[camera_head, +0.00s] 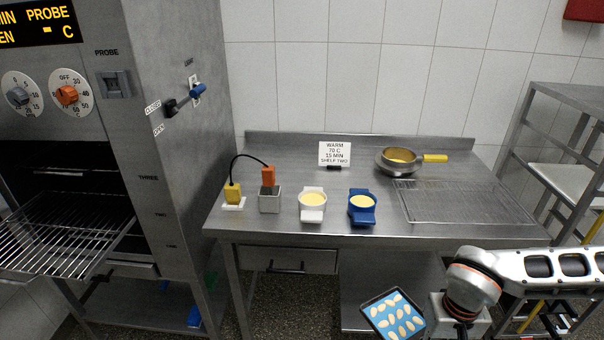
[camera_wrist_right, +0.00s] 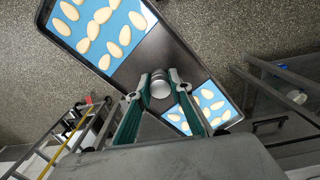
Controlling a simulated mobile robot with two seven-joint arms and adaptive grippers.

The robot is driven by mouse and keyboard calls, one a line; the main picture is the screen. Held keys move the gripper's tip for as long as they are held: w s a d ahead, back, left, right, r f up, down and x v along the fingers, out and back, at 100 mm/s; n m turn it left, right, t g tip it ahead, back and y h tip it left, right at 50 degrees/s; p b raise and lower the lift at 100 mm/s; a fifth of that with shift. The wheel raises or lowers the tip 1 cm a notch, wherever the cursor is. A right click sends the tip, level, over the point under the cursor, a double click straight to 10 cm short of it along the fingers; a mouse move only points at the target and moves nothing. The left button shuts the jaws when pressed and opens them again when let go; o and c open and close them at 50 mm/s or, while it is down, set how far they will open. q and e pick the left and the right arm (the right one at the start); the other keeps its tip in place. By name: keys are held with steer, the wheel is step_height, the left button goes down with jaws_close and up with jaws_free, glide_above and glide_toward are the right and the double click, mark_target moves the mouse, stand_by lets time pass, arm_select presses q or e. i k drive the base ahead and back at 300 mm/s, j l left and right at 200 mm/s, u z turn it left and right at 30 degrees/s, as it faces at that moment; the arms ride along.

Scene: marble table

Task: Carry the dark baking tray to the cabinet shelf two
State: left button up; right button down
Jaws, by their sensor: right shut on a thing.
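The dark baking tray (camera_wrist_right: 150,48) carries blue mats with several pale oval pieces. In the head view the tray (camera_head: 365,304) shows at the bottom, below the table's front edge, partly cut off by the frame. My right gripper (camera_wrist_right: 160,86) is shut on a round silver knob at the tray's bare middle. The steel cabinet (camera_head: 160,150) stands at the left with shelf labels THREE, TWO and ONE on its side. A wire rack (camera_head: 60,238) sticks out of its front, near the height of the TWO label. My left gripper is not in view.
The steel table (camera_head: 300,235) holds a yellow plug, a grey holder with an orange plug, white and blue cups, a pan (camera_head: 400,158) with yellow handle, a wire grid (camera_head: 460,200) and a sign (camera_head: 335,153). A rack (camera_head: 560,100) stands at right.

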mark_target(45, 238)
steer(key=k+j, duration=0.1)
steer(key=j, duration=0.35)
steer(key=k+j, duration=0.15)
steer(key=j, duration=0.3)
steer(key=k+j, duration=0.1)
steer(key=j, duration=0.35)
steer(key=k+j, duration=0.1)
steer(key=j, duration=0.35)
steer(key=k+j, duration=0.15)
steer(key=j, duration=0.3)
steer(key=k+j, duration=0.1)
steer(key=j, duration=0.35)
steer(key=k+j, duration=0.1)
steer(key=j, duration=0.35)
